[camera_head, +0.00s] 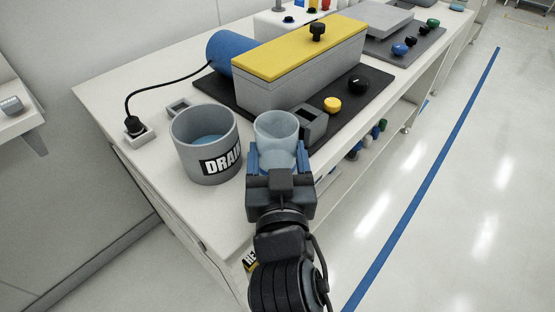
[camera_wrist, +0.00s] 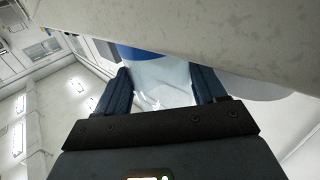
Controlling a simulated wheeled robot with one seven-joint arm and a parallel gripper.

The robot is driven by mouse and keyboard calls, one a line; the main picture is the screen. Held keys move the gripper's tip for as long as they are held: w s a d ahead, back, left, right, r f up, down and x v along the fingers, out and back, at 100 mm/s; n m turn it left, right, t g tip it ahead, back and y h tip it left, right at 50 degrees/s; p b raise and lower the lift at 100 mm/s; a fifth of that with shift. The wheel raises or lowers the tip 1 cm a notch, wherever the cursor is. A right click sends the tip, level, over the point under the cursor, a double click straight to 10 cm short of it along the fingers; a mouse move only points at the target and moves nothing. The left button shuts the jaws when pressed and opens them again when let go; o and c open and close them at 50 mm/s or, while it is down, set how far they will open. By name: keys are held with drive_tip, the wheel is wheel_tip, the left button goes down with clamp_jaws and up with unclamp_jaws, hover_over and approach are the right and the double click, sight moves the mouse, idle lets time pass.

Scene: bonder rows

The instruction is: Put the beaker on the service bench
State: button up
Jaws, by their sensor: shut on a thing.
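The clear, faintly blue beaker (camera_head: 277,132) stands upright between the fingers of my gripper (camera_head: 277,155), at the near part of the white bench (camera_head: 100,88) in the head view. My gripper is shut on the beaker. In the wrist view the beaker (camera_wrist: 162,82) shows as a pale see-through shape between the two dark blue fingers (camera_wrist: 162,90). Its base is hidden by my gripper, so I cannot tell whether it touches the bench. I cannot tell whether this bench is the service bench.
A grey pot marked DRAIN (camera_head: 190,165) with blue liquid stands just left of the beaker. A grey machine with a yellow lid (camera_head: 300,52) sits behind on a dark mat. A black plug (camera_head: 134,126) and cable lie at left. Another white surface (camera_head: 18,118) is at far left. The right floor is clear.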

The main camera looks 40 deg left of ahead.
drive_tip(key=shift+f, duration=0.5)
drive_tip(key=shift+f, duration=0.15)
drive_tip(key=o, duration=1.1)
drive_tip(key=shift+o, duration=0.2)
drive_tip(key=shift+r, duration=0.3)
drive_tip(key=b+v, duration=0.1)
drive_tip(key=v, duration=1.1)
drive_tip(key=shift+b, duration=0.35)
drive_tip(key=shift+d+f, duration=0.1)
